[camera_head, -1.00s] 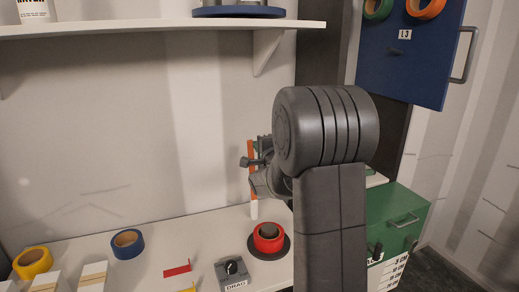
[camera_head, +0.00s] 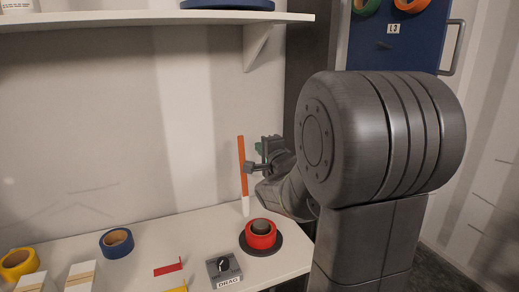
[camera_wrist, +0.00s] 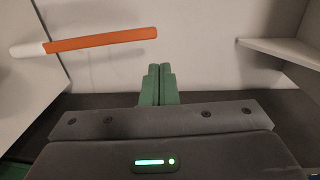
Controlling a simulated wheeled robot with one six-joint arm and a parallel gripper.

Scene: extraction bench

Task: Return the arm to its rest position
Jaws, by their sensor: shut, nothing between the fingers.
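My gripper shows in the wrist view (camera_wrist: 159,72) with its two green fingers pressed together and nothing between them. In the head view my gripper (camera_head: 259,150) is small and partly hidden behind my own wrist and arm links. My large grey arm joint fills the right middle of the head view. An orange stick with a white end (camera_head: 242,165) stands upright at the back of the bench, just left of my gripper. It also shows in the wrist view (camera_wrist: 100,40), left of the fingers and apart from them.
On the white bench (camera_head: 185,232) are a red tape roll (camera_head: 261,240), a grey DRAG knob box (camera_head: 223,270), a blue tape roll (camera_head: 117,243) and a yellow tape roll (camera_head: 18,263). A white shelf (camera_head: 150,19) runs above. A blue L3 panel (camera_head: 385,55) hangs at the upper right.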

